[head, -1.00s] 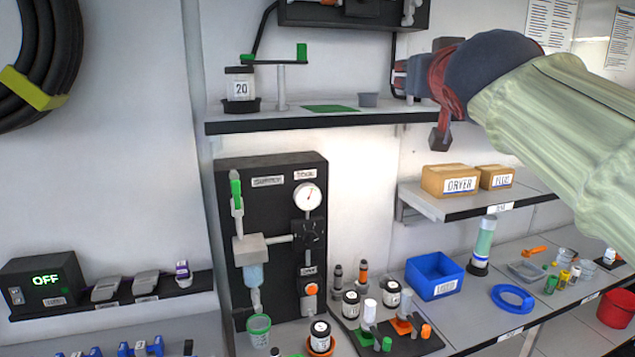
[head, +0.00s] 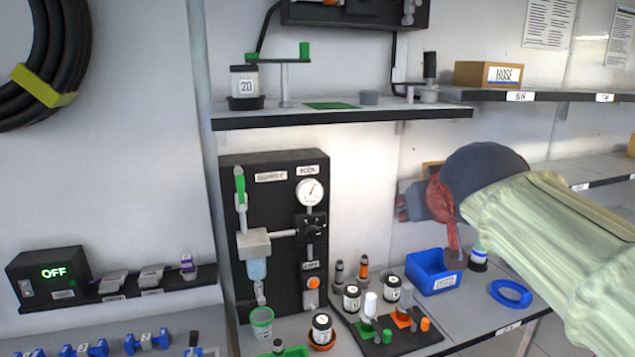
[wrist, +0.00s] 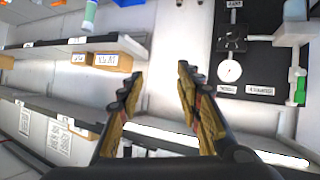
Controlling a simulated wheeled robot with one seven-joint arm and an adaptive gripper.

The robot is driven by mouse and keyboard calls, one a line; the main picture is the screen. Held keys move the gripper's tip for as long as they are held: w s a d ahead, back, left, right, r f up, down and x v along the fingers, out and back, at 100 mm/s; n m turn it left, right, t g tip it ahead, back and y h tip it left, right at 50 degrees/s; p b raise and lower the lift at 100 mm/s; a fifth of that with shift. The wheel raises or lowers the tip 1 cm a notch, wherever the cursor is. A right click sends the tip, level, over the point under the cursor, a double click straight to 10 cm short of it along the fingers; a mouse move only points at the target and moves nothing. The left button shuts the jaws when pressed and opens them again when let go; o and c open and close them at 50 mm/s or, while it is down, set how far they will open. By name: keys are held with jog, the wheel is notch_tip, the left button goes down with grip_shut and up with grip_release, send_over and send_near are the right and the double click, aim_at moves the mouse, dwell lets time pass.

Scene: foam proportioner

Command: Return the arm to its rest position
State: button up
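My arm in its pale green sleeve comes in from the right of the head view. My gripper (head: 412,200) is in front of the wall, to the right of the black proportioner panel (head: 285,165) and above the blue bin (head: 430,272). In the wrist view my gripper (wrist: 155,82) shows two fingers spread well apart, with nothing between them. It touches nothing that I can see. The wrist picture is upside down, with the panel (wrist: 262,50) at upper right.
An upper shelf (head: 340,118) holds a jar marked 20 (head: 244,84). A HOSE box (head: 488,74) stands on the right shelf. Below are jars, a tool stand (head: 385,335) and a blue ring (head: 511,294) on the bench. My arm hides part of the right shelves.

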jog(key=s+f+g+y, duration=0.1)
jog(key=s+f+g, duration=0.5)
jog(key=s+f, duration=1.9)
jog(key=shift+s+f+m, duration=0.35)
jog(key=shift+f+m, duration=0.05)
jog(key=shift+f, duration=1.3)
jog(key=shift+d, duration=0.1)
